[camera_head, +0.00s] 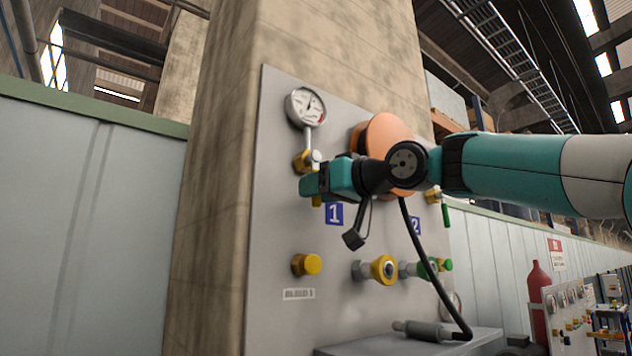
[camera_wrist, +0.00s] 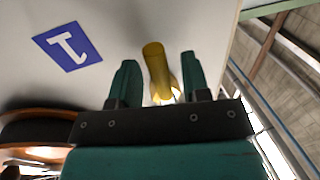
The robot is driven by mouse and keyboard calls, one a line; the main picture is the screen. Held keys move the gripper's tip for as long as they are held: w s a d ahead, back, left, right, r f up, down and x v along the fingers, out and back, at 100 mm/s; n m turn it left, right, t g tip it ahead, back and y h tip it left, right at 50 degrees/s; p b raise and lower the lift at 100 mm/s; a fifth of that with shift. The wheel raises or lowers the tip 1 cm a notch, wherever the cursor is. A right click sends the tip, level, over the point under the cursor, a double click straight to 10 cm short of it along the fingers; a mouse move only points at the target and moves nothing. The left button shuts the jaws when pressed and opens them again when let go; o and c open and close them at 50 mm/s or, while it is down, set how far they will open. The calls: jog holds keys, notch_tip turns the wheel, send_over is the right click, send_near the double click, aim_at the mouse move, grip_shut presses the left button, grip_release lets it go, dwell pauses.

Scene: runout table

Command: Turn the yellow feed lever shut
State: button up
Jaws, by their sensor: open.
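The yellow feed lever (camera_wrist: 155,68) shows in the wrist view as a yellow bar between the two fingers of my gripper (camera_wrist: 158,60). The fingers are open, with a visible gap on each side of the lever. In the head view my gripper (camera_head: 308,186) is at the panel, just below the brass valve body (camera_head: 302,160). It hides most of the lever, and only a yellow end (camera_head: 317,201) shows beneath it. The blue "1" label (camera_head: 334,213) is just below and right of the gripper, and it also shows in the wrist view (camera_wrist: 67,46).
The grey panel (camera_head: 275,225) carries a pressure gauge (camera_head: 305,107) above the valve. A large orange disc (camera_head: 388,130) sits behind my arm. A yellow cap (camera_head: 306,264) and a yellow ring fitting (camera_head: 383,269) stick out below. A grey ledge (camera_head: 400,342) is at the bottom.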

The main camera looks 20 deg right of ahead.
jog(key=shift+w+a, duration=0.2)
jog(key=shift+w, duration=0.1)
grip_shut()
jog(key=shift+a, duration=0.1)
